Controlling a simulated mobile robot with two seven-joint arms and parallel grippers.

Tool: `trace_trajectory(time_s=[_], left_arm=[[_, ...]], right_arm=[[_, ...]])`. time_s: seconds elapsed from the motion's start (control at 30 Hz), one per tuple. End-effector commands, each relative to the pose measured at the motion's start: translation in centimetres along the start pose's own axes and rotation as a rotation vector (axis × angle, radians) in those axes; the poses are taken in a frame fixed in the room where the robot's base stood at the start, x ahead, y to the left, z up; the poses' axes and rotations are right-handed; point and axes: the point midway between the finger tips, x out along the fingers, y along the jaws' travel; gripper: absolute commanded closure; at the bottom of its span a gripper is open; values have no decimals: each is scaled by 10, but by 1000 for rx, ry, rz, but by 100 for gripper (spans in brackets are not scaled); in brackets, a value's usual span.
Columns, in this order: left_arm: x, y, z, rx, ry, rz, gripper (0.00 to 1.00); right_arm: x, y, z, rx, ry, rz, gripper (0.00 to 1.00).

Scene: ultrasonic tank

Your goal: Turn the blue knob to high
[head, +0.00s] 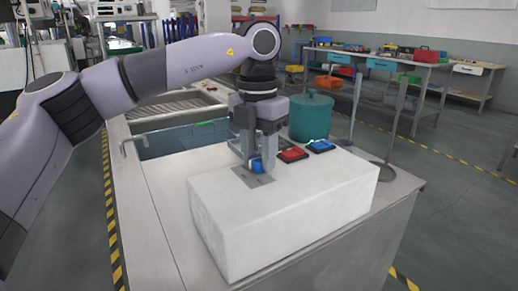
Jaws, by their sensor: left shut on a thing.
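The blue knob (256,165) sits on a small grey plate (262,181) on top of a white box (290,216). My left gripper (254,160) points straight down over the knob, with its fingers around it. It is shut on the knob, and the fingers hide part of it. The knob's pointer and any setting marks are too small or hidden to read. My right gripper is not in view.
A red button (292,154) and a blue button (321,146) are on the box's far edge, right of the gripper. A teal pot (310,116) stands behind them. A water-filled tank (185,141) is behind at left. Thin metal stands (396,125) rise at right.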

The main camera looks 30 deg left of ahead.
Motion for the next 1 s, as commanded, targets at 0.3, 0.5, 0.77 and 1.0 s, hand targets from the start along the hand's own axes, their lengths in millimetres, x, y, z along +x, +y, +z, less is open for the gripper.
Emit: trace_trajectory(time_s=[0.3, 0.5, 0.77, 1.0], left_arm=[[-3, 0, 0, 257, 9, -2, 95], [-3, 0, 0, 447, 12, -2, 95], [-2, 0, 0, 679, 15, -2, 95], [-1, 0, 0, 842, 18, -2, 95]], right_arm=[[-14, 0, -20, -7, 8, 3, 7], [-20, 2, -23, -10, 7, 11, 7], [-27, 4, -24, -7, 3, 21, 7], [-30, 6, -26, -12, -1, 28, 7]])
